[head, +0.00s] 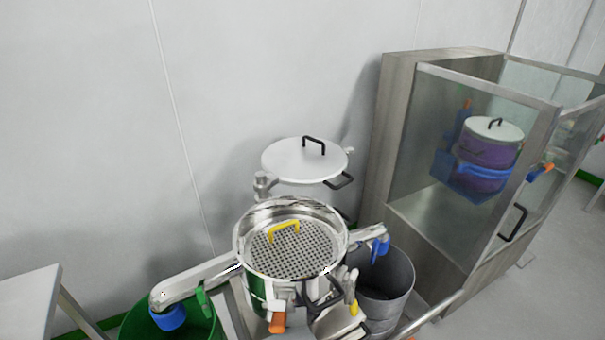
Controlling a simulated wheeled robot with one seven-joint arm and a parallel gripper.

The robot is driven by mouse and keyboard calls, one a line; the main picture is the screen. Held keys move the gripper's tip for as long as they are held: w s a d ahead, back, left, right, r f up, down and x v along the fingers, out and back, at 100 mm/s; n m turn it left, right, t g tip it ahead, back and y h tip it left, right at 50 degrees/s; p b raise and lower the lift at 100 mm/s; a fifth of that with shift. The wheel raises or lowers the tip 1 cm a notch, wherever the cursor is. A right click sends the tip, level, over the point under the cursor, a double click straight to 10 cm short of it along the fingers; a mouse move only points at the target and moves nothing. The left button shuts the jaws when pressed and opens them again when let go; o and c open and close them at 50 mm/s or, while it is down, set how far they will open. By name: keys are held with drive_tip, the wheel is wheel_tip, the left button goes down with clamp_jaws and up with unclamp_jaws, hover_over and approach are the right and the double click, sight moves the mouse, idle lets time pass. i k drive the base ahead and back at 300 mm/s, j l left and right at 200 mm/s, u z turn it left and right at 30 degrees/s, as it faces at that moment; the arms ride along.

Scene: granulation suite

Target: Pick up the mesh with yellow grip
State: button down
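The round perforated mesh (312,257) lies inside the open steel sieve drum (242,250) at the lower middle of the head view. Its yellow grip (283,229) is an arched handle standing up from the mesh, toward the far left part of the drum. The drum's steel rim surrounds the mesh. My gripper does not show in this view, so its distance from the mesh and its opening cannot be seen.
A white lid (295,160) with a black handle sits behind the drum. A green bin (140,325) stands left, a grey bin (388,285) right. Two spouts reach sideways over them. A glass-walled cabinet (395,150) stands right; a white table (28,300) is at lower left.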

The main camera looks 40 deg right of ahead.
sight(289, 247)
drive_tip(key=u, duration=1.35)
drive_tip(key=i+j+z, duration=0.25)
drive_tip(key=i+j, duration=0.15)
drive_tip(key=j, duration=0.2)
drive_tip(key=i+j+z, duration=0.15)
drive_tip(key=j, duration=0.2)
drive_tip(key=i+j+z, duration=0.15)
drive_tip(key=j, duration=0.25)
drive_tip(key=i+z, duration=0.1)
drive_tip(key=z, duration=2.3)
